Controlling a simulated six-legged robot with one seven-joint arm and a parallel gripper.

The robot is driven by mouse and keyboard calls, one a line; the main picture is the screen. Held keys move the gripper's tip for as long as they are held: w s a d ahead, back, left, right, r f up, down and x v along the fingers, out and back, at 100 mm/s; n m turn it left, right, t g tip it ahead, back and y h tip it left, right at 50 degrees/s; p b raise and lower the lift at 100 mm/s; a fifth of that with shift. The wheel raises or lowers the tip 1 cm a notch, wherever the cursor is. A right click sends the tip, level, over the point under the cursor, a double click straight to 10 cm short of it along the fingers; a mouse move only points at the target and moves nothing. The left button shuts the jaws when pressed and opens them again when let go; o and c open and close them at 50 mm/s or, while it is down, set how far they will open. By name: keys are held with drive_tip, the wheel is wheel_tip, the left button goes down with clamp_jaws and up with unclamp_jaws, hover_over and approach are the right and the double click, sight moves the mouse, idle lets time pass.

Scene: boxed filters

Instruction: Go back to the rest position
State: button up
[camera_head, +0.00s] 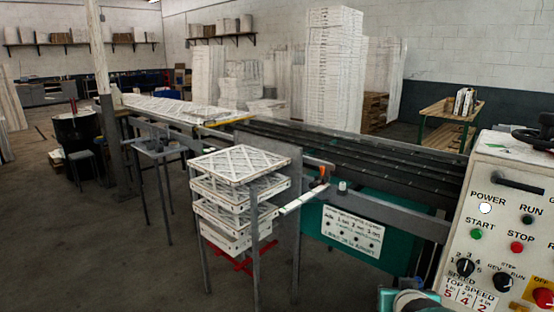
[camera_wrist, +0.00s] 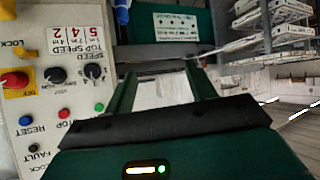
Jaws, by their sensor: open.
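My gripper (camera_wrist: 162,88) shows in the wrist view, where the picture is turned upside down. Its two dark green fingers stand apart with nothing between them. A green light glows on its body below the fingers. The control panel (camera_wrist: 62,100) with knobs and buttons is to the left of the fingers. The panel also fills the right edge of the head view (camera_head: 500,215). A small piece of a teal and white part, likely mine, shows at the bottom of the head view, and the gripper itself cannot be made out there.
A stack of boxed filters (camera_head: 240,165) stands on a metal stand left of the panel. A long machine bed (camera_head: 350,150) runs behind it, with a teal cabinet (camera_head: 330,245) carrying a sign. Open floor (camera_head: 100,260) lies at the left.

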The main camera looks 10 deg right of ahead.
drive_tip(key=s+a+r+n+g+y, duration=0.2)
drive_tip(key=s+a, duration=0.5)
drive_tip(key=a, duration=0.2)
drive_tip(key=s+a+r+n+g+y, duration=0.2)
drive_tip(key=s+a, duration=0.4)
drive_tip(key=a, duration=0.2)
drive_tip(key=shift+s+a+r+g+y, duration=0.3)
drive_tip(key=shift+s+a+r+g, duration=0.05)
drive_tip(key=shift+s+a+g, duration=0.05)
drive_tip(key=c, duration=0.4)
drive_tip(key=shift+d, duration=0.1)
drive_tip(key=shift+c, duration=0.2)
drive_tip(key=shift+d, duration=0.1)
